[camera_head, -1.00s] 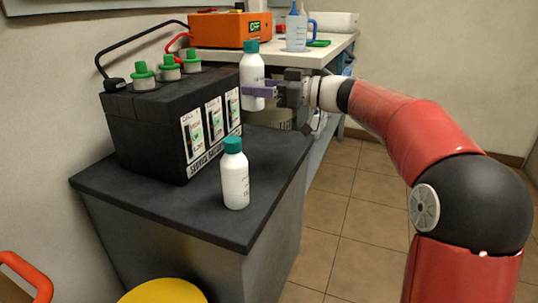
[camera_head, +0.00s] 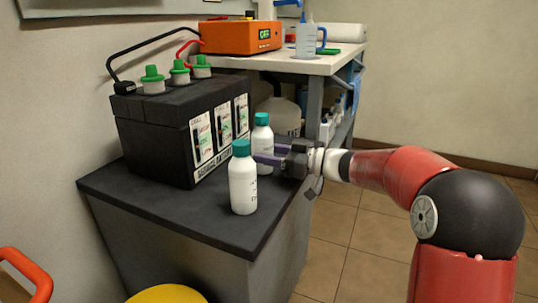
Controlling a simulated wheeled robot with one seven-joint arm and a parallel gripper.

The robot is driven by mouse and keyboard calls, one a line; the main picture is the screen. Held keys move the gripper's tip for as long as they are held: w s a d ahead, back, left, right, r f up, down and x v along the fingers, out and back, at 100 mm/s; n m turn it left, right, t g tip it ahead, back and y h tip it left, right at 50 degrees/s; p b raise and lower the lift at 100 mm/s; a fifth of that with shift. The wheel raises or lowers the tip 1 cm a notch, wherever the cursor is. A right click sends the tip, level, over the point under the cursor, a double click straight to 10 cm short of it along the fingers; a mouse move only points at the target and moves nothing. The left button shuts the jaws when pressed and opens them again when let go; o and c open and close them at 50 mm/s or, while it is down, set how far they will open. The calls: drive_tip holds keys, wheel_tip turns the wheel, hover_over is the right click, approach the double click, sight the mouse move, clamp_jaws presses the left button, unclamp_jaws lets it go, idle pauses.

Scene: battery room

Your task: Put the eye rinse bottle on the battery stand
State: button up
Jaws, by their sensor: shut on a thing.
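My gripper (camera_head: 270,159) is shut on a white bottle with a teal cap (camera_head: 263,137), low over the right side of the black-topped battery stand (camera_head: 225,228). The held bottle is upright. Its lower part is partly hidden by the fingers and by a second bottle, so I cannot tell whether it touches the stand. The second white bottle with a teal cap (camera_head: 242,185) stands upright on the stand, nearer to me and slightly left. The two look alike, and I cannot read their labels well enough to tell which is the eye rinse bottle.
A black battery (camera_head: 150,135) with green-capped posts fills the stand's back left. Behind is a bench (camera_head: 315,65) with an orange charger (camera_head: 240,37) and a measuring jug (camera_head: 306,40). A large pale jug (camera_head: 280,112) stands below it. The stand's front is clear.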

drive_tip(key=shift+f+b, duration=0.15)
drive_tip(key=shift+b, duration=0.2)
drive_tip(key=o, duration=1.2)
drive_tip(key=shift+c, duration=0.2)
drive_tip(key=shift+r+p, duration=0.2)
drive_tip(key=shift+p, duration=0.1)
drive_tip(key=shift+d, duration=0.15)
drive_tip(key=v, duration=1.1)
drive_tip(key=shift+d, duration=0.35)
drive_tip(key=shift+s, duration=0.15)
